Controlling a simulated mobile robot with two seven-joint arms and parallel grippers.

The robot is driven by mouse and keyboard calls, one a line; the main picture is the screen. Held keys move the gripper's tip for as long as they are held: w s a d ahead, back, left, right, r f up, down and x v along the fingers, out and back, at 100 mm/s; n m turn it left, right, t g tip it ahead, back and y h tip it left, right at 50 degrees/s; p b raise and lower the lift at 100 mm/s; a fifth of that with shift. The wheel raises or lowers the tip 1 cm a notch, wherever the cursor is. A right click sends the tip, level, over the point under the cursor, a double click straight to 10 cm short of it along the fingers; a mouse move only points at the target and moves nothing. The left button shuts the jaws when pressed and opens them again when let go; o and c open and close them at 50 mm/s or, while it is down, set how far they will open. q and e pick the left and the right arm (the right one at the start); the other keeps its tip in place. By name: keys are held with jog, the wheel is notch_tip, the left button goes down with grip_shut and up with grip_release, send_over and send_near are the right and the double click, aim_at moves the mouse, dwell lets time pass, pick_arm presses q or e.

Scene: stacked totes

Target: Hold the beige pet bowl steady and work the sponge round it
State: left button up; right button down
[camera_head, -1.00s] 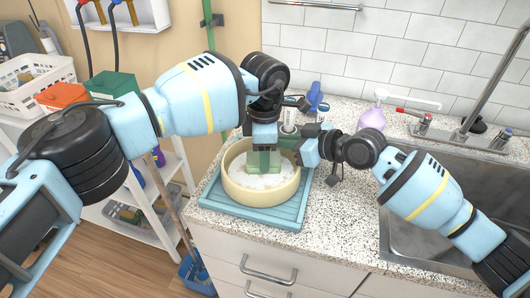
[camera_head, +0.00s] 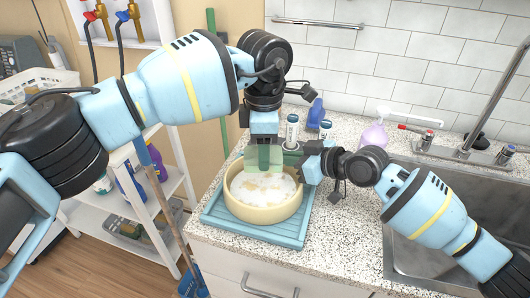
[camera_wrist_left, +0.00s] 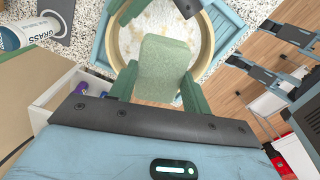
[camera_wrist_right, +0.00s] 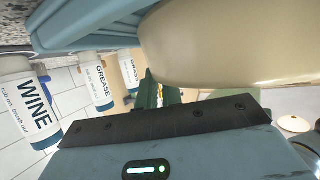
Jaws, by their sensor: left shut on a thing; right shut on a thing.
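The beige pet bowl (camera_head: 262,213) stands upright on a teal tray (camera_head: 240,232) on the counter, with white suds and brownish marks inside. My left gripper (camera_head: 264,150) is shut on a green sponge (camera_head: 263,160), at the back side of the bowl's inside; the sponge also shows in the left wrist view (camera_wrist_left: 163,68). I cannot tell whether the sponge touches the wall. My right gripper (camera_head: 310,168) is shut on the bowl's right rim. In the right wrist view the bowl (camera_wrist_right: 230,45) fills the top right and hides most of the fingertips.
Several stain-remover bottles stand behind the bowl, among them one labelled WINE (camera_wrist_right: 25,105) and one labelled GREASE (camera_wrist_right: 100,85). A lilac soap bottle (camera_head: 375,136) and a sink (camera_head: 400,258) are to the right. A white shelf rack (camera_head: 110,205) stands left of the counter.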

pick_arm(q)
jog(key=shift+s, duration=0.1)
pick_arm(e)
jog(key=shift+s+f, duration=0.1)
jog(key=shift+f, duration=0.4)
pick_arm(q)
jog(key=s, duration=0.9)
dwell(0.4)
pick_arm(e)
jog(key=c, duration=1.6)
grip_release()
pick_arm(q)
jog(key=shift+w, duration=0.15)
pick_arm(e)
jog(key=shift+o, duration=0.6)
jog(key=shift+r, duration=0.2)
jog(key=v, duration=1.2)
jog(key=shift+r, duration=0.1)
